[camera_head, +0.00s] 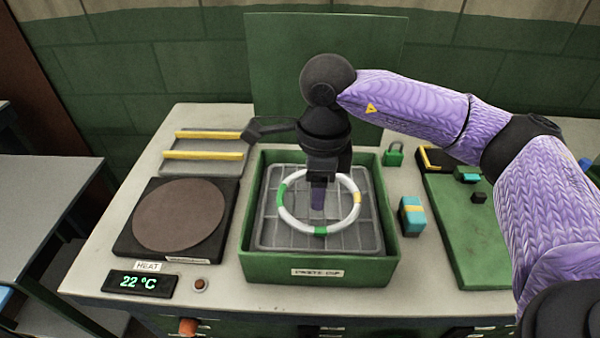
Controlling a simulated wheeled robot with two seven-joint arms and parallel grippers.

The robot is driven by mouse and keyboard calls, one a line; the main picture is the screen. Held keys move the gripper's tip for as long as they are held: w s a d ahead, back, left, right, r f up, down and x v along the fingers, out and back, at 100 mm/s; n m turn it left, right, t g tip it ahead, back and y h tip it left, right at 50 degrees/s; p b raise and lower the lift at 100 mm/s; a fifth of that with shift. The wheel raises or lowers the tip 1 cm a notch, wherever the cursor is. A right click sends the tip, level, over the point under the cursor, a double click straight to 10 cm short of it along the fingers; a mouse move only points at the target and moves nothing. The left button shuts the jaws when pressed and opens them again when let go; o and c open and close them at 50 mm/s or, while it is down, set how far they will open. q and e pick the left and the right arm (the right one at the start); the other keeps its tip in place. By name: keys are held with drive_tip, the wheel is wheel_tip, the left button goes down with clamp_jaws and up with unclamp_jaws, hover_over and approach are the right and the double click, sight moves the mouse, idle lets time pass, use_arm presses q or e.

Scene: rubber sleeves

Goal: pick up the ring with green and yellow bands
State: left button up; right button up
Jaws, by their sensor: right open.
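A white ring with green and yellow bands (296,225) lies in the green box (383,271), over the grey gridded tray (268,237) inside it. My right gripper (318,205) points straight down into the box and is open. Its fingers appear within or just above the ring's opening; their exact height over the tray is hard to tell. The gripper body hides the far part of the ring. My left gripper does not show.
A hot plate (180,216) and a 22 °C display (140,283) stand left of the box. A yellow-barred rack (205,155) is behind the plate.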

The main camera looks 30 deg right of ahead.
sight(319, 229)
drive_tip(key=f, duration=0.2)
drive_tip(key=f+b, duration=0.1)
drive_tip(key=f, duration=0.1)
drive_tip(key=shift+s+d, duration=0.25)
drive_tip(key=shift+s, duration=0.15)
wheel_tip(319, 229, down, 5)
drive_tip(key=shift+r+b, duration=0.1)
drive_tip(key=shift+b, duration=0.3)
drive_tip(key=shift+f, duration=0.35)
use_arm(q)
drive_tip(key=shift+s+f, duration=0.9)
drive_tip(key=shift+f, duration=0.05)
use_arm(e)
drive_tip(key=shift+a, duration=0.1)
drive_tip(key=shift+c, duration=0.6)
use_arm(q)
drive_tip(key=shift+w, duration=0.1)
use_arm(e)
clamp_jaws()
